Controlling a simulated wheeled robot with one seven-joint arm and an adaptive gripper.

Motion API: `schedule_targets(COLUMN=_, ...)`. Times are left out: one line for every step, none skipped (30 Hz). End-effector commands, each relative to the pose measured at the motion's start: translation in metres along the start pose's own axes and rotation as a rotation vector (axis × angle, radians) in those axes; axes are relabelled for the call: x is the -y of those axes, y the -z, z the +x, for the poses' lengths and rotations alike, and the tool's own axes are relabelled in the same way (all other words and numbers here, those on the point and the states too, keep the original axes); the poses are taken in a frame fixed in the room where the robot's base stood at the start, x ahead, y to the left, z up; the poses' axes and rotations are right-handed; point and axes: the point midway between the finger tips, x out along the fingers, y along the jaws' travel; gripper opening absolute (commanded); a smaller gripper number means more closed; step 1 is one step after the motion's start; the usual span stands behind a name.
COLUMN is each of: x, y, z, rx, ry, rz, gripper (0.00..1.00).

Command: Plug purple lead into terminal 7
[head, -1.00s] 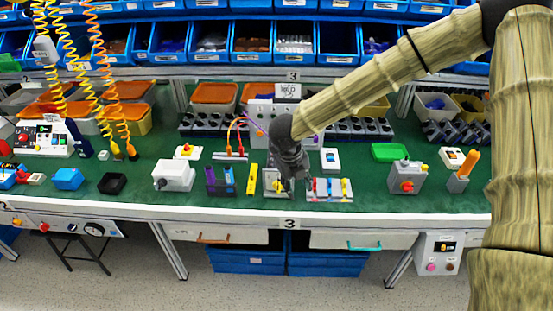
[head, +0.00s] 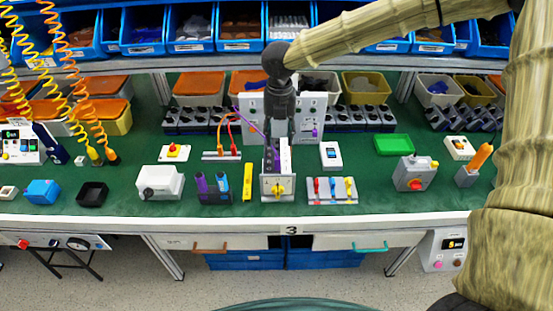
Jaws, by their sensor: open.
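A grey-white terminal panel (head: 252,103) stands at the back of the green bench, partly hidden behind my gripper. A thin purple lead (head: 247,123) runs across its left side; where its ends sit is hard to make out. A small purple piece (head: 315,131) shows at the panel's right side. The terminal numbers are too small to read, so I cannot pick out terminal 7. My gripper (head: 277,141) hangs pointing down in front of the panel, just above and behind a box with a yellow rotary switch (head: 280,188). It is open, and no lead shows between its fingers.
Orange leads (head: 224,119) arch over a small stand left of the panel. Nearby stand a purple-and-black holder (head: 213,188), a yellow bar (head: 247,181), a block with coloured levers (head: 332,190) and a grey box with a red knob (head: 415,174). Green bench shows between them.

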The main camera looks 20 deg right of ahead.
Motion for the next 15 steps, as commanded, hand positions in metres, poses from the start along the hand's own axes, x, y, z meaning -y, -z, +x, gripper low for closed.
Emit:
schedule_targets(x=-0.003, y=0.001, z=0.005, rx=-0.002, ry=0.001, rz=-0.005, gripper=0.41)
schedule_targets(x=-0.004, y=0.001, z=0.009, rx=-0.002, ry=0.001, rz=-0.006, gripper=0.41)
schedule_targets(x=-0.005, y=0.002, z=0.015, rx=-0.003, ry=0.001, rz=-0.009, gripper=0.41)
schedule_targets(x=-0.006, y=0.002, z=0.019, rx=-0.003, ry=0.002, rz=-0.011, gripper=0.41)
schedule_targets(x=-0.006, y=0.001, z=0.023, rx=-0.002, ry=0.002, rz=-0.011, gripper=0.41)
schedule_targets(x=-0.007, y=0.002, z=0.029, rx=-0.003, ry=0.001, rz=-0.012, gripper=0.41)
schedule_targets(x=-0.007, y=0.002, z=0.033, rx=-0.003, ry=0.001, rz=-0.012, gripper=0.41)
schedule_targets(x=-0.007, y=0.001, z=0.036, rx=-0.002, ry=0.002, rz=-0.012, gripper=0.41)
schedule_targets(x=-0.007, y=0.001, z=0.04, rx=-0.001, ry=0.002, rz=-0.012, gripper=0.41)
schedule_targets(x=-0.007, y=0.001, z=0.042, rx=-0.001, ry=0.001, rz=-0.011, gripper=0.41)
schedule_targets(x=-0.007, y=0.002, z=0.043, rx=-0.001, ry=0.001, rz=-0.011, gripper=0.41)
schedule_targets(x=-0.006, y=0.002, z=0.045, rx=-0.001, ry=0.0, rz=-0.01, gripper=0.41)
schedule_targets(x=-0.006, y=0.003, z=0.047, rx=-0.001, ry=0.0, rz=-0.01, gripper=0.41)
schedule_targets(x=-0.006, y=0.003, z=0.049, rx=-0.001, ry=0.0, rz=-0.011, gripper=0.41)
schedule_targets(x=-0.005, y=0.004, z=0.051, rx=-0.001, ry=0.001, rz=-0.011, gripper=0.41)
